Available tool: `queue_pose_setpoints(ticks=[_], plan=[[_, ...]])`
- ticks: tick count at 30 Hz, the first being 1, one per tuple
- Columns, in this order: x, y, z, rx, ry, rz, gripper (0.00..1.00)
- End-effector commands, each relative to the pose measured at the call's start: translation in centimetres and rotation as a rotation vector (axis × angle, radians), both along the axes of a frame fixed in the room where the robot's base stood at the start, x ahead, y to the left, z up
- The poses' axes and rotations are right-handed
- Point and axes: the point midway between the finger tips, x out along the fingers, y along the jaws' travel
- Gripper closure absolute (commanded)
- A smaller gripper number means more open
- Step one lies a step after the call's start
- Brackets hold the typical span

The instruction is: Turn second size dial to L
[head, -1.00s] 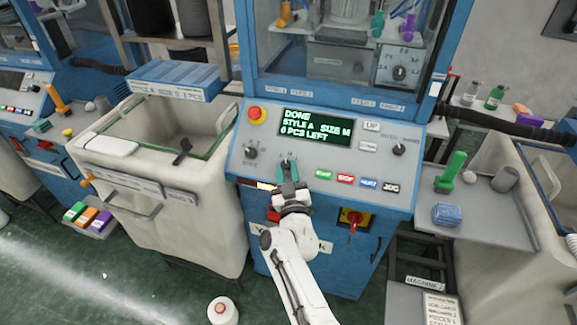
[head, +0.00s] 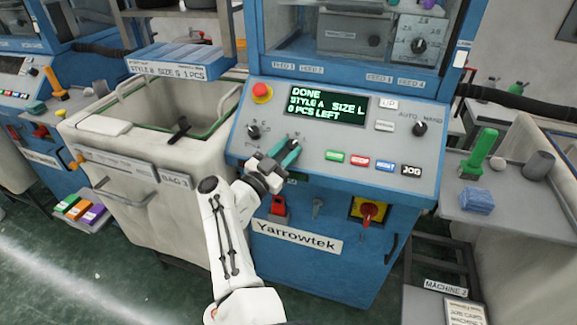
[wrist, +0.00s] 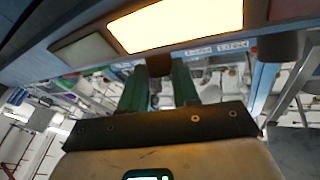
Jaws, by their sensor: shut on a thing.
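The size dial sits on the grey sloped panel of the Yarrowtek machine, right of the left-hand dial. In the head view my gripper (head: 288,153) covers it. In the wrist view a dark knob (wrist: 159,66) shows between the two green fingers, which are shut on it. The fingers are turned, slanting up to the right in the head view. The green display (head: 326,105) above reads DONE, STYLE A, SIZE L, 0 PCS LEFT.
Close by on the panel are a red stop button (head: 262,91), a left dial (head: 253,131), coloured push buttons (head: 359,161) and an auto/hand dial (head: 420,129). A red-yellow switch (head: 368,212) is below. A fabric bin (head: 110,165) stands left.

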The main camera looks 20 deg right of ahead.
Motion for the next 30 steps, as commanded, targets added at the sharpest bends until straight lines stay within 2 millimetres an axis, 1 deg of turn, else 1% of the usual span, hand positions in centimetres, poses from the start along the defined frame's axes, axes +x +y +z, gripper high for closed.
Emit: queue_pose_setpoints(ticks=[1, 12, 30], plan=[[0.14, 0.15, -0.83, 0.017, -0.010, -0.017, 1.00], [0.34, 0.24, -0.29, 0.082, -0.056, -0.121, 1.00], [0.38, 0.19, 0.10, 0.094, -0.068, -0.143, 1.00]])
